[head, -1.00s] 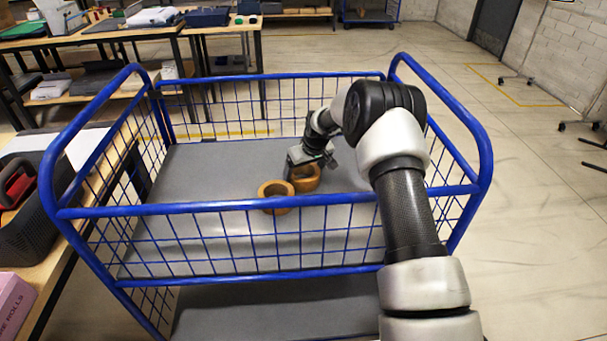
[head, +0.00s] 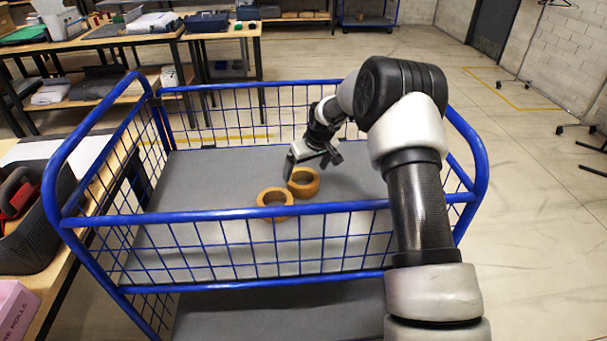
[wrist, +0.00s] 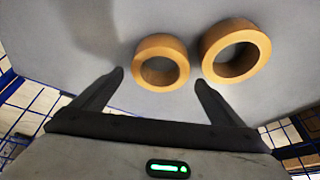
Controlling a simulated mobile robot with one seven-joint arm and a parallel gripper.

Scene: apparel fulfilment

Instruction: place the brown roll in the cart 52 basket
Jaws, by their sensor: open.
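Two brown rolls lie flat, side by side, on the grey floor of the blue wire cart basket (head: 230,213). The left one (head: 262,199) is nearer the front rail, which crosses just in front of it. The right one (head: 303,192) is slightly farther back. My gripper (head: 312,163) is open and empty, above and just behind the right roll. No cart number is readable.
The cart's blue rails and mesh sides surround the basket, and my arm reaches over its right side. A table with a dark grey bin (head: 35,240) and a pink box (head: 14,308) stands at left. The basket floor is free left of the rolls.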

